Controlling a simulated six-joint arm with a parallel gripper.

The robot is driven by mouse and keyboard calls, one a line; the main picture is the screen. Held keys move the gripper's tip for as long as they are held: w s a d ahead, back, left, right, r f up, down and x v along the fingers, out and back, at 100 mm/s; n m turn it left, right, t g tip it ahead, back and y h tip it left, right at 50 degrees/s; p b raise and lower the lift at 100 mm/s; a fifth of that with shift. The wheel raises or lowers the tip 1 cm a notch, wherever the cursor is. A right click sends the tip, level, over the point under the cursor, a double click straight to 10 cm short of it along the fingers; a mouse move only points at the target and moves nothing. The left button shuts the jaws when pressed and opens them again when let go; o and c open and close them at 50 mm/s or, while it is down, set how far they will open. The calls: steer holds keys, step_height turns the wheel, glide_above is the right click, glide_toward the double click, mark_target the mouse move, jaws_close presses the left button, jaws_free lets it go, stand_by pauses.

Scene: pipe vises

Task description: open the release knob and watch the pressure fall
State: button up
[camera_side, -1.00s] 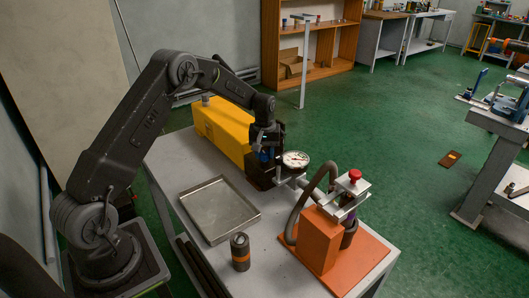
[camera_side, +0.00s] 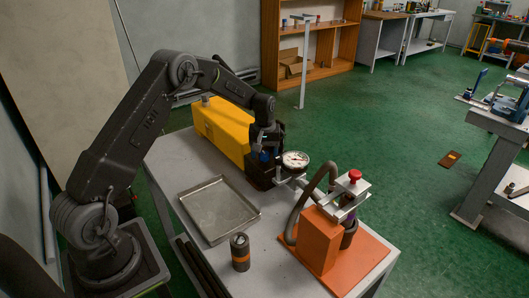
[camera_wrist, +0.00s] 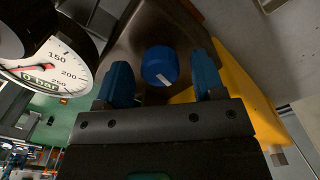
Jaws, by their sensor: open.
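The release knob is a round blue knob (camera_wrist: 154,70) with a white mark, on a dark block, seen in the wrist view. My gripper (camera_wrist: 162,84) is open, with one blue finger on each side of the knob and a visible gap to each. In the side view my gripper (camera_side: 265,155) points down at the dark block (camera_side: 256,178) in front of the yellow pump body (camera_side: 222,130); the knob is mostly hidden there. The pressure gauge (camera_side: 296,160) has a white dial. In the wrist view the gauge (camera_wrist: 50,72) is cut off; its red needle's reading is unclear.
A hose (camera_side: 299,213) arches beside an orange stand (camera_side: 318,240) with a red-topped vise (camera_side: 348,188) at the bench's right end. A metal tray (camera_side: 219,209) and a dark can (camera_side: 240,251) occupy the front. The gauge stands close beside my gripper.

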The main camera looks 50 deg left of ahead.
mark_target(264, 153)
step_height(264, 153, up, 14)
stand_by(0.5)
steer(key=s+d+r+m+t, duration=0.3)
steer(key=s+d+r+m, duration=0.2)
steer(key=s+d+r, duration=0.7)
steer(key=s+d+f+m+t, duration=0.1)
steer(key=s+d, duration=0.3)
steer(key=s, duration=0.5)
steer(key=s+d+f+m+t, duration=0.1)
steer(key=s+d+m, duration=0.3)
steer(key=s, duration=0.6)
steer(key=shift+f+t, duration=0.2)
steer(key=shift+t, duration=0.1)
